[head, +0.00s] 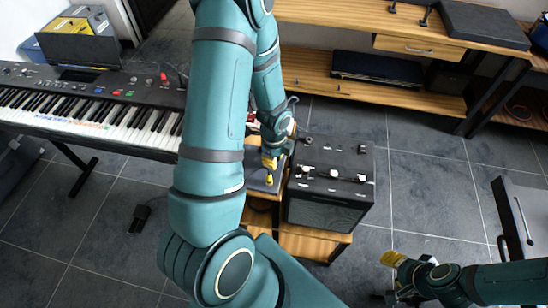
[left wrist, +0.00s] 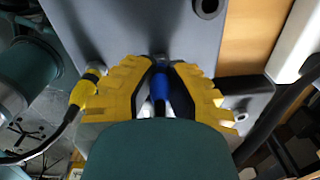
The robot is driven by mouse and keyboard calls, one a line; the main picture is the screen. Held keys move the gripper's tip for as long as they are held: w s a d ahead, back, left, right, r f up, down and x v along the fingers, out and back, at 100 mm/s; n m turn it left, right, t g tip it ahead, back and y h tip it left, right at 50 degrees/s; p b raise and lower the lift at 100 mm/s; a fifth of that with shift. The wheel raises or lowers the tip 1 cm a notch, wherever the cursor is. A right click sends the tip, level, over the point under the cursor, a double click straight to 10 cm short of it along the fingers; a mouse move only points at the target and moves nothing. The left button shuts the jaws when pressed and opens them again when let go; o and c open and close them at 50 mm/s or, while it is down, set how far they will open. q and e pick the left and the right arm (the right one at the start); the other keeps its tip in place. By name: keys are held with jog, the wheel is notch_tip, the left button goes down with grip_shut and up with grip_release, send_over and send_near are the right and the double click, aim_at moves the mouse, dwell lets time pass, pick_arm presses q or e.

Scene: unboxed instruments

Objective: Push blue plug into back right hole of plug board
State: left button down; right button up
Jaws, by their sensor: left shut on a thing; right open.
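The plug board (head: 256,172) is a dark grey slab on a small wooden stand, partly hidden by my left arm in the head view. In the left wrist view, the grey board (left wrist: 120,25) fills the upper middle, with an empty round hole (left wrist: 207,7) near the top. My left gripper (head: 269,162) is over the board, its yellow fingers shut on the blue plug (left wrist: 160,84). I cannot tell whether the plug's dark tip is in a hole. A yellow plug (left wrist: 86,90) with a black cable stands to the left. My right gripper (head: 390,260) is open and empty, away at lower right.
A black amplifier (head: 330,208) with knobs on top stands close to the board's right side. A keyboard (head: 90,108) is at left, and a wooden shelf unit (head: 330,77) is behind. Tiled floor lies clear between the amplifier and my right gripper.

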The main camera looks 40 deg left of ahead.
pick_arm(q)
jog(key=shift+f, duration=0.15)
jog(key=c, duration=1)
grip_release()
notch_tip(320, 180, up, 12)
